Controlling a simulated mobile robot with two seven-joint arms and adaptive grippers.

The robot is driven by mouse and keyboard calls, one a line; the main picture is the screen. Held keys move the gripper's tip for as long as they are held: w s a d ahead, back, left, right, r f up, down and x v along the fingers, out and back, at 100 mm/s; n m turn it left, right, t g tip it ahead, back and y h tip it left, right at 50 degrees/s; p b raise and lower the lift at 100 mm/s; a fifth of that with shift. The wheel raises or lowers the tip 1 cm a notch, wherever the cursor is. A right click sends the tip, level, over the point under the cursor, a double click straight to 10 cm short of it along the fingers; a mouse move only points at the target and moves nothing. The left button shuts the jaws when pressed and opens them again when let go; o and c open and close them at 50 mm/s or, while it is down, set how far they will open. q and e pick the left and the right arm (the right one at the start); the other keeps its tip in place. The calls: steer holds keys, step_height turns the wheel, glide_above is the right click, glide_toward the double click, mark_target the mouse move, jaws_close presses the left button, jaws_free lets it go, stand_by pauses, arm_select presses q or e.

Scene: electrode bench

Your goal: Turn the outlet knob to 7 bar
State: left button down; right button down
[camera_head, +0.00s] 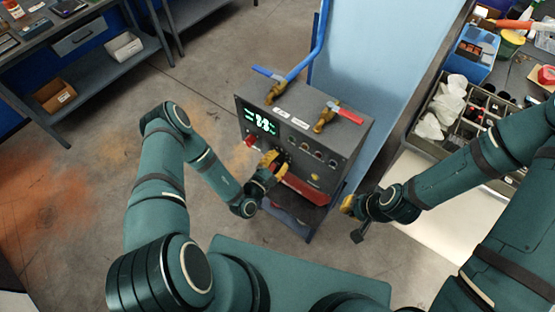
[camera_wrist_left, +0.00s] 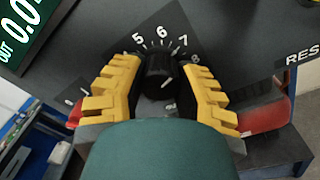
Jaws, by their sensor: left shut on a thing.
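The outlet knob (camera_wrist_left: 158,76) is a black round knob on the dark panel, with white numbers 5, 6, 7 and 8 around its upper side in the left wrist view. A short pale mark shows on the knob's face, but I cannot tell surely which number it points at. My left gripper (camera_wrist_left: 160,88) has its yellow fingers on both sides of the knob and is shut on it; in the head view it also shows at the panel front (camera_head: 268,165). The display (camera_wrist_left: 22,25) is partly cut off and shows "OUT 0.0". My right gripper (camera_head: 350,205) is right of the panel box, apart from it.
The grey panel box (camera_head: 345,150) carries a blue-handled valve (camera_head: 268,74) and a red-handled valve (camera_head: 345,113) on top. A red part (camera_head: 307,190) sticks out below its front. A parts bin (camera_head: 452,132) stands at right.

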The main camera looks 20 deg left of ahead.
arm_select(q)
steer(key=shift+r, duration=0.1)
stand_by(0.4)
steer(key=c, duration=0.6)
jaws_free()
steer(key=v, duration=1.2)
steer(key=shift+d, duration=0.1)
